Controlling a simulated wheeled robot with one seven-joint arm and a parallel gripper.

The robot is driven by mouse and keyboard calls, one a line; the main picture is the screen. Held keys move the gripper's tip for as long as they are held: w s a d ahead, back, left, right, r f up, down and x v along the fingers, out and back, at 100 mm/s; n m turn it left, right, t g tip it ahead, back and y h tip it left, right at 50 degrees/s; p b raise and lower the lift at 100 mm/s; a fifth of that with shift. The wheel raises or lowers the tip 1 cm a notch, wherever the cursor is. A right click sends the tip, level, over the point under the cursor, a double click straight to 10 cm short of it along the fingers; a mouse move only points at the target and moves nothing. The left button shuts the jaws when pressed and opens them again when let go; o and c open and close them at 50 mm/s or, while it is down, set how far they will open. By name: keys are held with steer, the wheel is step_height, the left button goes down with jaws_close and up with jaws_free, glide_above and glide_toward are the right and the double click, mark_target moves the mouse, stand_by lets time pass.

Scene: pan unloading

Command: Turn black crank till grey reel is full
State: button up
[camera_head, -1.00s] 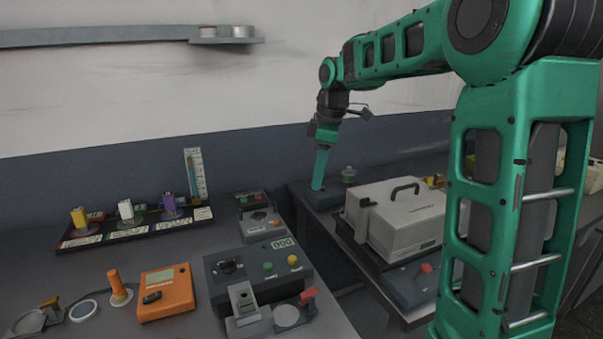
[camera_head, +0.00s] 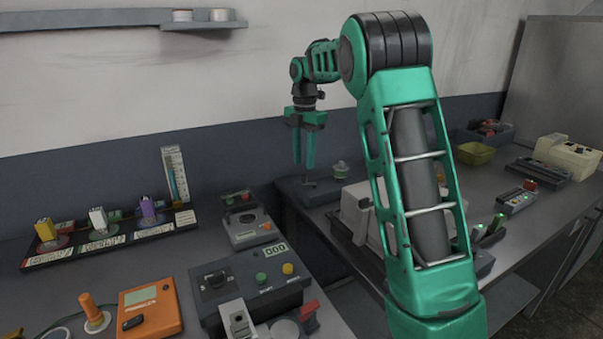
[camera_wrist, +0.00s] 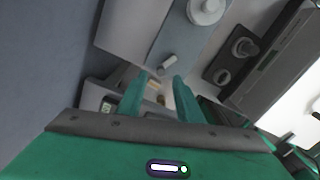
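My gripper (camera_head: 304,168) points straight down over the left part of a low dark base (camera_head: 322,195) on the right bench. Its two green fingers are apart with nothing held between them. A small dark upright piece (camera_head: 309,184), perhaps the crank, stands just below the fingertips. A small pale reel-like part (camera_head: 340,168) stands at the back of that base. In the wrist view, my gripper (camera_wrist: 160,78) is open, with a short light peg (camera_wrist: 167,65) near its fingertips. A round pale reel (camera_wrist: 207,10) is beyond it at the top. How full the reel is cannot be told.
A white case (camera_head: 355,211) stands right of the base, partly hidden by my arm. A yellow-green bin (camera_head: 475,153) and switch boxes are farther right. The left bench holds an orange meter (camera_head: 151,302) and a dark counter box (camera_head: 250,284). A gap separates the benches.

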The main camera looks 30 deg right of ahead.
steer(key=shift+f, duration=2.45)
jaws_close()
